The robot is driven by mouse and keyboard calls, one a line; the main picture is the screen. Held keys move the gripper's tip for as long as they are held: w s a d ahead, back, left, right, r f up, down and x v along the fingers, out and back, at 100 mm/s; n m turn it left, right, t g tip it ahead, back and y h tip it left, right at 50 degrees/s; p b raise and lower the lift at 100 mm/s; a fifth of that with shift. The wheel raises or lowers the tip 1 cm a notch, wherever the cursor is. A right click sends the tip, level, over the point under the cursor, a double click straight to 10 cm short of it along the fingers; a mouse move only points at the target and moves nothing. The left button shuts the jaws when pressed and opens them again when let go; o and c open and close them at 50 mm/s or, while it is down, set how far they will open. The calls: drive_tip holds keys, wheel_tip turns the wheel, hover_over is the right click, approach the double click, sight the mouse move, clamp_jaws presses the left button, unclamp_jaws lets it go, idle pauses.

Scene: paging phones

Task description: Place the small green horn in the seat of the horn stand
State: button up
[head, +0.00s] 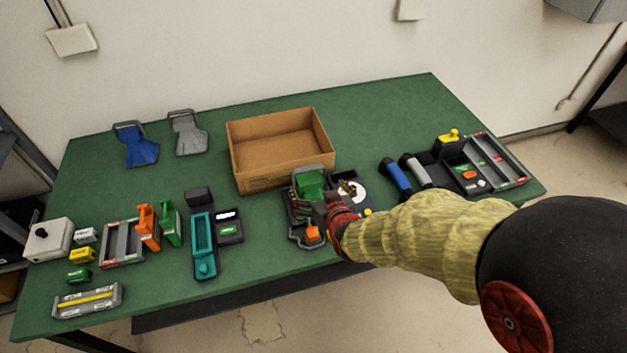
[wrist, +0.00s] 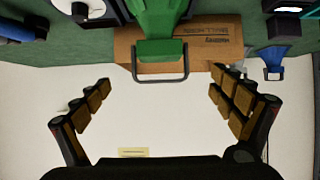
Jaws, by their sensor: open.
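The green horn (head: 310,184) is at the dark horn stand (head: 294,216) in front of the cardboard box in the head view. I cannot tell whether it sits fully in the seat. In the wrist view the green horn (wrist: 160,22) is at the top centre, with its dark wire handle toward the fingers. The fingertips are apart from the horn. In the head view my gripper (head: 330,206) is beside the stand, partly hidden by my arm.
The open cardboard box (head: 282,180) stands just behind. A blue horn (head: 138,147) and a grey horn (head: 187,133) lie at the back left. An orange piece (head: 312,233) is at the stand's front. Handsets and trays crowd both sides.

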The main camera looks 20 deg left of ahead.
drive_tip(key=shift+v, duration=1)
drive_tip(key=s+d+r+m+g+h, duration=0.1)
drive_tip(key=d+r+m+h, duration=0.1)
drive_tip(key=d+r, duration=0.45)
drive_tip(key=s+d+r+m+h, duration=0.15)
drive_tip(key=d+r, duration=0.25)
drive_tip(key=d, duration=0.6)
drive_tip(key=s+d+r+m+g+h, duration=0.1)
drive_tip(key=s+d+r+g, duration=0.1)
drive_tip(key=s+d, duration=0.5)
drive_tip(key=s+d+r+m+g+h, duration=0.1)
drive_tip(key=s+d+r+m+h, duration=0.1)
drive_tip(key=s+d+r, duration=0.2)
drive_tip(key=s+d, duration=0.3)
drive_tip(key=s, duration=0.5)
drive_tip(key=shift+d+g, duration=0.4)
